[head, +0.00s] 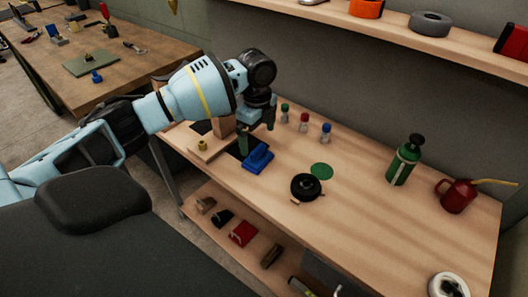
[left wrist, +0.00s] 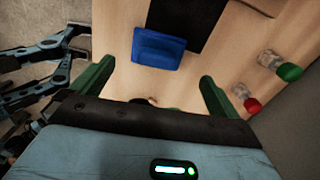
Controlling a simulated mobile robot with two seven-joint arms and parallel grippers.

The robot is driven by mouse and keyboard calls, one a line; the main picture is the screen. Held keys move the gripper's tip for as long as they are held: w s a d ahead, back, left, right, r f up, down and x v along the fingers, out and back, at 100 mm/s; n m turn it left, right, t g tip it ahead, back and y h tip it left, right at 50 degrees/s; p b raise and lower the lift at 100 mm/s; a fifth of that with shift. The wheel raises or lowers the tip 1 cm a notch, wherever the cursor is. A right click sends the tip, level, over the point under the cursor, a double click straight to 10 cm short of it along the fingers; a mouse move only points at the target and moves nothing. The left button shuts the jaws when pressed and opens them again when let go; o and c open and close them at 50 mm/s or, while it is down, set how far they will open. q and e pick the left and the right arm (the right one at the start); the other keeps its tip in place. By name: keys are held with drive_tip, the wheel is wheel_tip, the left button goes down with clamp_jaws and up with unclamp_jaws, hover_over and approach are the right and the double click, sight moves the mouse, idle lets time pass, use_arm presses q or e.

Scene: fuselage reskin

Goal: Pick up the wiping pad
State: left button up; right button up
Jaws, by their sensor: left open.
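The wiping pad appears to be the blue block with a raised grip (head: 257,158), lying on the wooden workbench (head: 330,225) near its left end. It also shows in the left wrist view (left wrist: 158,48), near the upper middle. My left gripper (head: 256,132) is above the bench, just behind the pad in the head view. Its green fingers are spread wide with nothing between them, and in the left wrist view (left wrist: 156,74) the pad lies beyond the fingertips.
Small bottles with green, red and blue caps (head: 304,122) stand behind the pad. A black round object (head: 306,187) and green disc (head: 321,171) lie to its right. A wooden block (head: 224,126) stands left. A green bottle (head: 404,160) and red oil can (head: 458,195) stand farther right.

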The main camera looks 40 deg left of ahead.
sight(258, 148)
use_arm(q)
drive_tip(key=shift+s+f, duration=0.1)
drive_tip(key=shift+s, duration=0.15)
drive_tip(key=shift+s+f, duration=0.15)
drive_tip(key=shift+f, duration=0.1)
drive_tip(key=shift+w+f, duration=0.2)
drive_tip(key=shift+f, duration=0.8)
drive_tip(key=shift+d+f, duration=0.1)
drive_tip(key=shift+f, duration=2.4)
drive_tip(key=c, duration=0.9)
